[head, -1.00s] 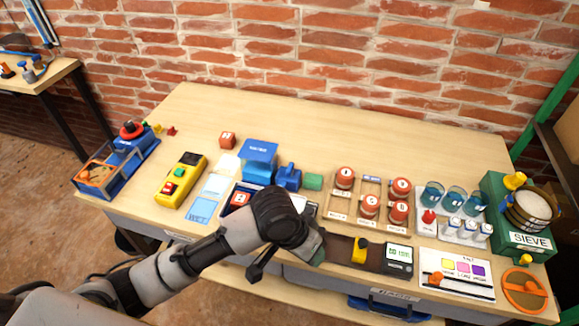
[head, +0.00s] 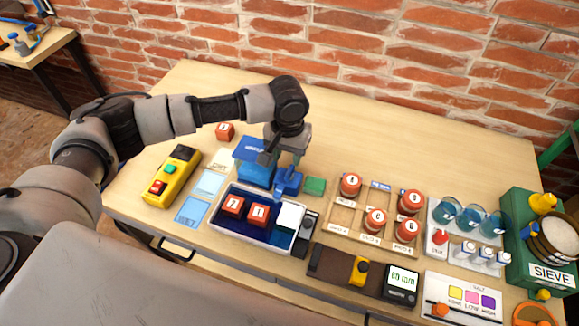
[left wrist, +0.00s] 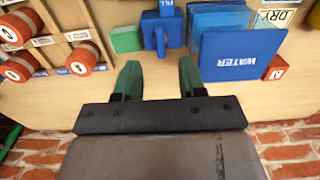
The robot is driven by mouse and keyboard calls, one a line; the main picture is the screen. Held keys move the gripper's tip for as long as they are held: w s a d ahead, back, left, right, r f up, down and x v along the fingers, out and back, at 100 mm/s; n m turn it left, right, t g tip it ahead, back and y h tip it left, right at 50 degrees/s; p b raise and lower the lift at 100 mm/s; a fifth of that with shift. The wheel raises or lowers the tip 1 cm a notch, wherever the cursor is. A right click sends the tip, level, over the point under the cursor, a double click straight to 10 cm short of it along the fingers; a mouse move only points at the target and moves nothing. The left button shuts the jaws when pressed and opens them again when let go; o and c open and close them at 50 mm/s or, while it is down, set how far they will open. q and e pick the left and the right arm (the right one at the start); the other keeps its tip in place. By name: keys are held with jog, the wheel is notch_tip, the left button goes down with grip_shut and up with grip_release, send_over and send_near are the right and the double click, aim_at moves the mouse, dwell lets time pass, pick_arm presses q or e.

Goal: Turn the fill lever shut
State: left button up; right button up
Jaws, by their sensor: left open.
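The blue fill lever (head: 288,183) stands beside the blue water tank (head: 252,176) on the table, partly behind my gripper in the head view. In the left wrist view the blue lever (left wrist: 155,34), with a FILL label, is upright between a green block (left wrist: 125,40) and the tank marked WATER (left wrist: 238,55). My left gripper (head: 284,162) is over the lever area in the head view. In the left wrist view its green fingers (left wrist: 160,72) are spread and empty, with the lever ahead of the gap. My right gripper is not in view.
A white-rimmed tray (head: 217,220) with numbered red cubes lies in front of the lever. A wooden rack (head: 340,222) of red-capped jars stands right, a yellow control box (head: 172,178) left. The brick wall is behind; the table's back is mostly clear.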

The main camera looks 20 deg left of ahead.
aim_at(288, 173)
pick_arm(q)
notch_tip(288, 173, down, 4)
jog(key=shift+w+r, duration=0.15)
notch_tip(288, 173, down, 4)
jog(key=shift+w+f+p, duration=0.1)
jog(key=shift+p, duration=0.2)
jog(key=shift+f, duration=0.1)
jog(key=shift+c, duration=1.4)
grip_shut()
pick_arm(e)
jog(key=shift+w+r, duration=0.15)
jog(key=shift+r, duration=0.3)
